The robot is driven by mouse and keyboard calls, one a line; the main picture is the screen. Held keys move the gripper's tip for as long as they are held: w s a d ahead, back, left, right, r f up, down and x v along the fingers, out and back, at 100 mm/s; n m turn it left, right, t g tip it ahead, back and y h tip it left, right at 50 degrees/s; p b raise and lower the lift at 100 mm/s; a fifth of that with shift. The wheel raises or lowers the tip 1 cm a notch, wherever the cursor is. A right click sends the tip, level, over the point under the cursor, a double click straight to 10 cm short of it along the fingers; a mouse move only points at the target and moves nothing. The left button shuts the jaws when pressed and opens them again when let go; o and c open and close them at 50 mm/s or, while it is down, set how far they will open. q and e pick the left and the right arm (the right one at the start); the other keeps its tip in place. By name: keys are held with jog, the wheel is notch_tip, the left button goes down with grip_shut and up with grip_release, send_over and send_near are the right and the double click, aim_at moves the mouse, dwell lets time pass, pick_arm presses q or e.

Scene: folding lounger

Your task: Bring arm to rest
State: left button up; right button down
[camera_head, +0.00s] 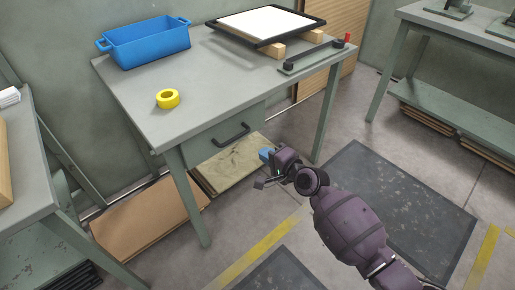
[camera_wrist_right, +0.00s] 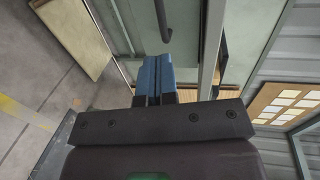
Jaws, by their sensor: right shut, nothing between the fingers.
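My right gripper (camera_head: 265,154) is in front of the grey-green workbench (camera_head: 212,96), below the tabletop and to the right of the drawer (camera_head: 226,136). Its blue fingers are shut with nothing between them; they also show in the right wrist view (camera_wrist_right: 155,78). The gripper appears clear of the drawer handle (camera_head: 231,133), which shows as a dark bar (camera_wrist_right: 162,20) beyond the fingers in the wrist view. The drawer looks shut. My left gripper is not in view.
On the workbench are a blue bin (camera_head: 147,43), a yellow tape roll (camera_head: 167,99), a framed white panel (camera_head: 265,22) on wooden blocks and a dark bar fixture (camera_head: 312,56). Boards (camera_head: 150,219) lie below. Another bench (camera_head: 460,35) stands at right. Floor with a dark mat (camera_head: 365,190) is open.

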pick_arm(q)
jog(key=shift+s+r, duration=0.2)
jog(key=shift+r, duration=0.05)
pick_arm(e)
jog(key=v, duration=0.3)
jog(key=shift+s+d, duration=0.1)
jog(key=s+d+r+n+t+h+p, duration=0.2)
jog(key=s+d+r+n+h+p, duration=0.4)
jog(key=s+n, duration=0.5)
pick_arm(q)
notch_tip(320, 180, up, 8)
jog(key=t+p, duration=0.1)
jog(key=p, duration=0.2)
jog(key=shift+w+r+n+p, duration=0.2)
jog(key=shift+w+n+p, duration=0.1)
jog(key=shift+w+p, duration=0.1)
pick_arm(e)
jog(key=s+d+f+g+h, duration=0.1)
jog(key=s+d, duration=0.3)
jog(key=s, duration=0.5)
jog(key=s+d+f+g+h, duration=0.1)
jog(key=s+d+f, duration=0.2)
jog(key=s, duration=0.6)
jog(key=s+d+f+g+h, duration=0.1)
jog(key=s+d+f, duration=0.1)
jog(key=s+d, duration=0.4)
jog(key=s, duration=0.3)
jog(key=shift+s+d+f+h, duration=0.2)
jog(key=shift+s+d+h, duration=0.2)
